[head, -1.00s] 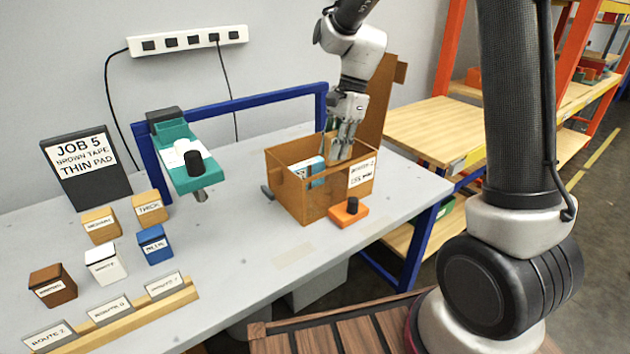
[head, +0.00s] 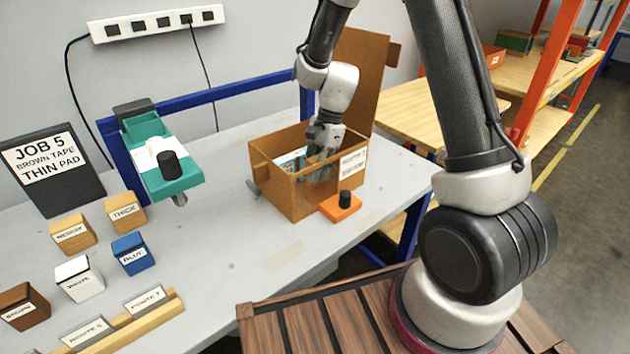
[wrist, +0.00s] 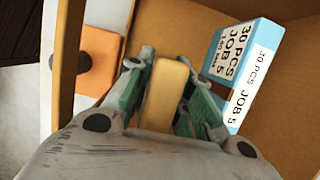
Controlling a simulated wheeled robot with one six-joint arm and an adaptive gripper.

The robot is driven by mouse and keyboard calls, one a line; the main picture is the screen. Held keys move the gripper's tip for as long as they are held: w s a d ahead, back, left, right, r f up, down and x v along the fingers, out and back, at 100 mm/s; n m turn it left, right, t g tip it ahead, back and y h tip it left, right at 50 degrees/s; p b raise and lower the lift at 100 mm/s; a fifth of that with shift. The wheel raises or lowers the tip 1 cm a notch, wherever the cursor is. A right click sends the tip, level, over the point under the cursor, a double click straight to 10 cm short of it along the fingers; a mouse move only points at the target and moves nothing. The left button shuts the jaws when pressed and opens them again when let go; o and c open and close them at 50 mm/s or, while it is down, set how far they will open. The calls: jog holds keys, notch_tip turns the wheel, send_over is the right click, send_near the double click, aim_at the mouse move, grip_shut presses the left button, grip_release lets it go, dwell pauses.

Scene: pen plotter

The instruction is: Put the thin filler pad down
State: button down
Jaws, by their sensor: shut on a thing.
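My gripper (head: 322,168) reaches down into the open brown box (head: 292,205) on the bench. In the wrist view my gripper (wrist: 168,92) is shut on a tan block, the thin filler pad (wrist: 165,90), held between its two fingers. In the head view the pad is hidden by the box wall and the fingers. A blue and white carton (wrist: 238,75) marked "30 PCS JOB 5" lies in the box beside the pad, with a gap between them. I cannot tell whether the pad touches the box floor.
An orange block with a black knob (head: 341,206) stands just in front of the box. A teal tape dispenser (head: 162,170) stands to the left. The box's raised flap (head: 362,80) stands behind my gripper. Labelled blocks and a job sign (head: 45,165) are at left.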

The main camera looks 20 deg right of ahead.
jog(key=shift+f, duration=1.85)
jog(key=shift+f, duration=0.1)
jog(key=c, duration=1.3)
grip_release()
jog(key=v, duration=1.2)
jog(key=shift+d+r, duration=0.1)
jog(key=shift+r, duration=0.15)
jog(key=s+d+r+n+t+h, duration=0.1)
jog(key=s+d+r+n, duration=0.3)
jog(key=s, duration=0.4)
jog(key=s+d+r+n+t+h, duration=0.1)
jog(key=s+d+r+n+t, duration=0.1)
jog(key=s+d+r+n, duration=0.2)
jog(key=s+d+r+n+t+h, duration=0.1)
jog(key=s+d+r+n, duration=0.3)
jog(key=s+r, duration=0.5)
jog(key=shift+s+n+t, duration=0.35)
jog(key=shift+s+n, duration=0.05)
jog(key=shift+s, duration=0.75)
jog(key=shift+s+n+t, duration=0.35)
jog(key=shift+s+n, duration=0.05)
jog(key=shift+s, duration=0.7)
